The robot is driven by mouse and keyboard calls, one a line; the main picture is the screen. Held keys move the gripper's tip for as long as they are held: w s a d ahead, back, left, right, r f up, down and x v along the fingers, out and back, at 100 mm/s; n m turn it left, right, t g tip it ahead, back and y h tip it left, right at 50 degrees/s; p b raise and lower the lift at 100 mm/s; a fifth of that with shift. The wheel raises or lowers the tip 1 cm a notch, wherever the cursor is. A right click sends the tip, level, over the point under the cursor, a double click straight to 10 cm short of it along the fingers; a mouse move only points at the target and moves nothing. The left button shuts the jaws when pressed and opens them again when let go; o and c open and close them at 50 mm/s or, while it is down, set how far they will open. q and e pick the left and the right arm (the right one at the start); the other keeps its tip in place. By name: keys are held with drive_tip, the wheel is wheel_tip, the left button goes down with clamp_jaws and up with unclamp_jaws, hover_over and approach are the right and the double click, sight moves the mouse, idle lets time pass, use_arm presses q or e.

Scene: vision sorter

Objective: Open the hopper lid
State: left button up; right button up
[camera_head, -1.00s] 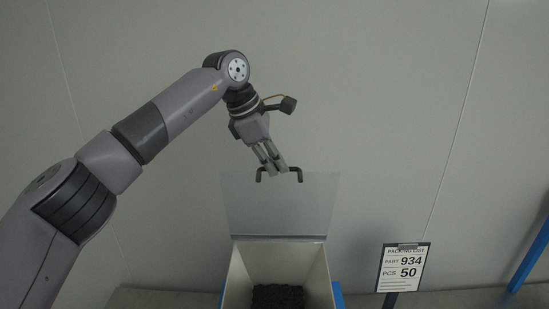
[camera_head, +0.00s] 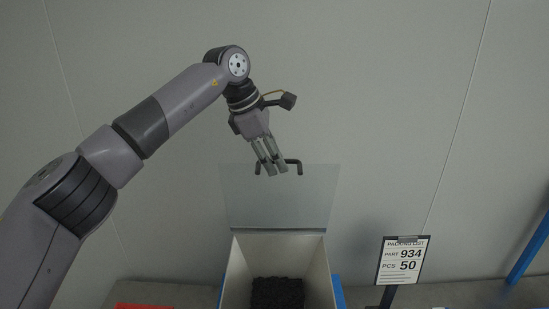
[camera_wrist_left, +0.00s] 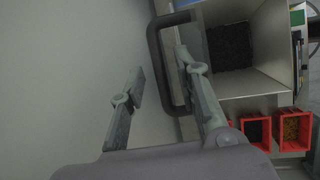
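The hopper (camera_head: 235,270) is a pale open-topped box with dark pieces (camera_head: 278,292) inside. Its see-through lid (camera_head: 280,205) stands raised behind the opening, with a black loop handle (camera_head: 298,164) at its top edge. My left gripper (camera_head: 270,171) is at the handle's left part, fingers pointing down. In the left wrist view, the fingers (camera_wrist_left: 162,78) are spread apart, and the handle (camera_wrist_left: 154,50) shows between them, close to the right finger. Whether a finger touches the handle I cannot tell. The hopper (camera_wrist_left: 268,45) also shows there. My right gripper is out of view.
A packing list sign (camera_head: 402,260) reading part 934, pcs 50 stands right of the hopper. Red bins (camera_wrist_left: 256,131) sit beside the hopper in the left wrist view. A plain wall (camera_head: 400,100) stands behind; a blue post (camera_head: 530,250) is at the far right.

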use_arm(q)
drive_tip(key=v, duration=1.1)
drive_tip(key=shift+r, duration=0.35)
drive_tip(key=shift+a, duration=0.15)
